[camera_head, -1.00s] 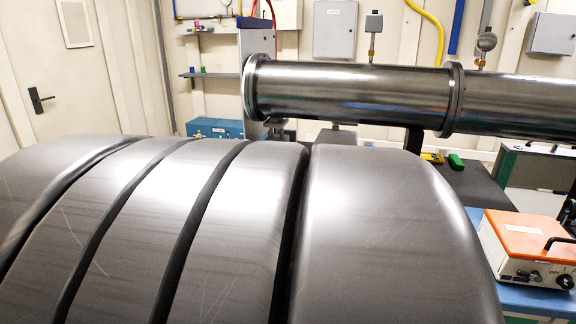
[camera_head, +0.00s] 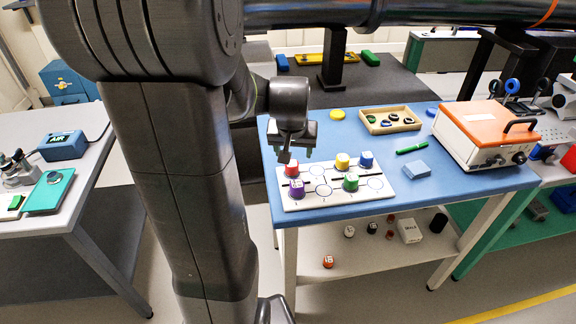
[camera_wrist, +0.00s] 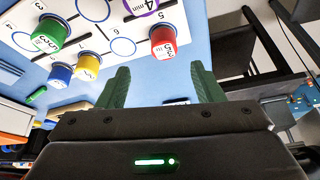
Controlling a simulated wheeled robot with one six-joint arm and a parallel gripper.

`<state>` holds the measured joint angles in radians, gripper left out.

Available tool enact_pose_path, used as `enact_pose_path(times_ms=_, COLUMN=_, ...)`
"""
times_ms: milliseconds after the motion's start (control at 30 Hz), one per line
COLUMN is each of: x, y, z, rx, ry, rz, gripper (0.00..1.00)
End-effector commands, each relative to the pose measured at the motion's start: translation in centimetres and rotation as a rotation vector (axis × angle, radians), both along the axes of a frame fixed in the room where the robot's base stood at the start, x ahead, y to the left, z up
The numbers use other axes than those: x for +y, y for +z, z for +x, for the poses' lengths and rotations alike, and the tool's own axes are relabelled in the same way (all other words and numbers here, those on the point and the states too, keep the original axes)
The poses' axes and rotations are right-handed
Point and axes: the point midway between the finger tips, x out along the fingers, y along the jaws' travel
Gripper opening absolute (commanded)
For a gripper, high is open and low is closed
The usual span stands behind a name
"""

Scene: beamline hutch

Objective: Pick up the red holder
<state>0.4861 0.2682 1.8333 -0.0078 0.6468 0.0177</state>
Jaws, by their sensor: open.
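The red holder (camera_head: 291,169) stands upright on the white board (camera_head: 375,191) on the blue table, at the board's far left. It also shows in the wrist view, the red holder (camera_wrist: 164,42) lying just beyond my fingertips, a little right of the middle. My gripper (camera_head: 294,153) hangs just above and behind it. In the wrist view my gripper (camera_wrist: 163,75) has its two green fingers spread apart with nothing between them. Purple (camera_head: 297,188), yellow (camera_head: 342,161), green (camera_head: 351,182) and blue (camera_head: 366,159) holders share the board.
A wooden tray (camera_head: 390,126) with rings, a green marker (camera_head: 411,147), a light-blue block (camera_head: 416,169) and an orange-topped box (camera_head: 487,133) lie to the right on the table. A metal tube crosses above. A lower shelf (camera_head: 345,262) holds small items.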

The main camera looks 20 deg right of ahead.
Motion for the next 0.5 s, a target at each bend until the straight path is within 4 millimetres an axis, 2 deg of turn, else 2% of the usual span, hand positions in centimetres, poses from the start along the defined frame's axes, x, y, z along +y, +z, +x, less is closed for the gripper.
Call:
enact_pose_path(times_ms=33, x=-0.1, y=-1.0, z=0.2, rx=0.005, ry=0.000, rz=0.003, gripper=0.61)
enact_pose_path(times_ms=200, x=-0.5, y=-3.0, z=1.0, rx=0.004, ry=0.001, rz=0.002, gripper=0.61)
enact_pose_path(times_ms=500, x=-0.7, y=-4.5, z=1.7, rx=0.004, ry=0.001, rz=0.002, gripper=0.61)
